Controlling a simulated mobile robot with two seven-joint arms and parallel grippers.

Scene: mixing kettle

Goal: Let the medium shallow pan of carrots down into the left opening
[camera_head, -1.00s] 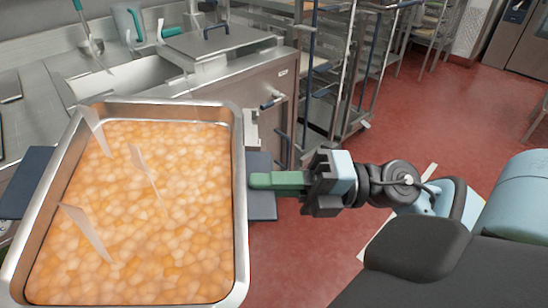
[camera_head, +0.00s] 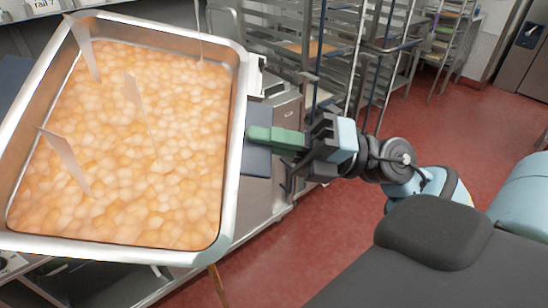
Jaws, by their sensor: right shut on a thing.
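The shallow metal pan (camera_head: 232,185) fills the left half of the view and is full of orange-yellow carrot pieces (camera_head: 150,150). It looks slightly rotated in the picture. My right gripper (camera_head: 252,133) comes in from the right, its green fingers shut on the pan's right rim. Thin pale flat pieces stand up out of the carrots. My left gripper is not in view. The left opening is not visible; the pan covers much of the area behind it.
A dark blue flat piece (camera_head: 257,160) shows beside the pan's right edge. Steel cabinetry (camera_head: 285,112) and wire racks (camera_head: 315,50) stand behind it. Open red floor (camera_head: 440,125) lies to the right. A thin brown rod (camera_head: 217,285) shows below the pan.

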